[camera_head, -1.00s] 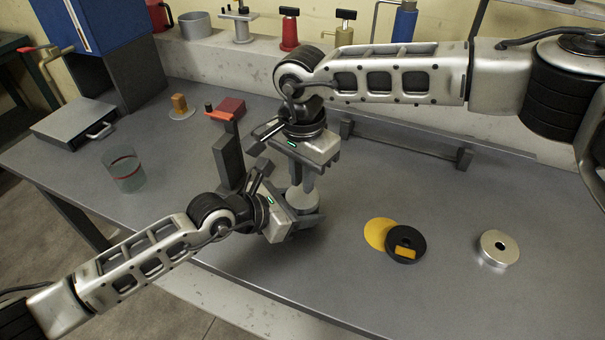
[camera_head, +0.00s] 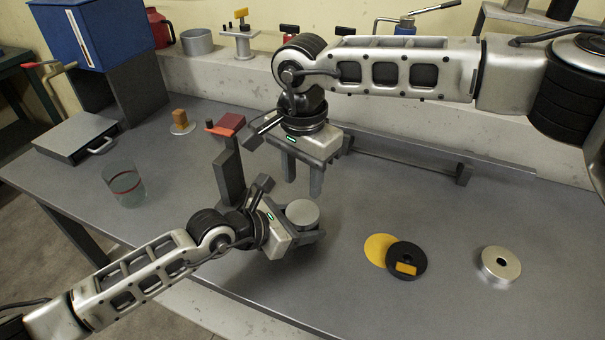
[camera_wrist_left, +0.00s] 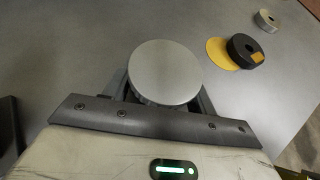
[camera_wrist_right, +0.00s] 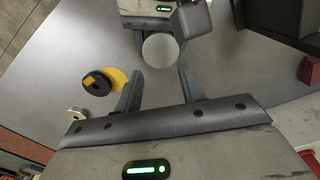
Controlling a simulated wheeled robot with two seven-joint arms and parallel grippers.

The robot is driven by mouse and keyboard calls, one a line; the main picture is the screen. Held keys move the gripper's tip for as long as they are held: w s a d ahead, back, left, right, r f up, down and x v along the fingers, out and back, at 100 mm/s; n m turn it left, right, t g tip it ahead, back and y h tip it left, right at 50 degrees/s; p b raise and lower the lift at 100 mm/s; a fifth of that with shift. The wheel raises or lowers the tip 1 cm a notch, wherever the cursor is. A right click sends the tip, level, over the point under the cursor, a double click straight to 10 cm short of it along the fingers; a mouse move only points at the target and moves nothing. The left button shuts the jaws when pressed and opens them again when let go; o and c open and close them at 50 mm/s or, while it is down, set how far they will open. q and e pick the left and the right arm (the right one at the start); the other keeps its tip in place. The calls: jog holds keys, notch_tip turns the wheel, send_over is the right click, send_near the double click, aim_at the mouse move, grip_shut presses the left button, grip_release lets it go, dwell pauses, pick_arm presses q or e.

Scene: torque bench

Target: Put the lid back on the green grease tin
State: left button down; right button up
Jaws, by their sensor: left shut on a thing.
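A round pale grey lid (camera_head: 302,213) lies flat, facing up, between the fingers of my left gripper (camera_head: 300,238). In the left wrist view the lid (camera_wrist_left: 164,72) covers whatever is under it, so I see no green side of the tin. My left gripper is shut on the round body under the lid, which I take to be the grease tin. My right gripper (camera_head: 303,186) is open and empty, above and behind the lid. In the right wrist view the lid (camera_wrist_right: 160,49) shows beyond its parted fingers (camera_wrist_right: 160,85), apart from them.
A yellow disc (camera_head: 378,249) lies partly under a black ring (camera_head: 406,261) to the right. A silver ring (camera_head: 499,265) is farther right. A dark grey post (camera_head: 228,176) stands close left of the grippers. A glass (camera_head: 125,187) stands at left. The front right is clear.

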notch_tip(320, 180, up, 12)
dwell(0.6)
pick_arm(q)
jog(key=shift+c, duration=2)
grip_release()
jog(key=b+v, duration=0.1)
jog(key=v, duration=1.5)
pick_arm(e)
jog(key=shift+f, duration=0.65)
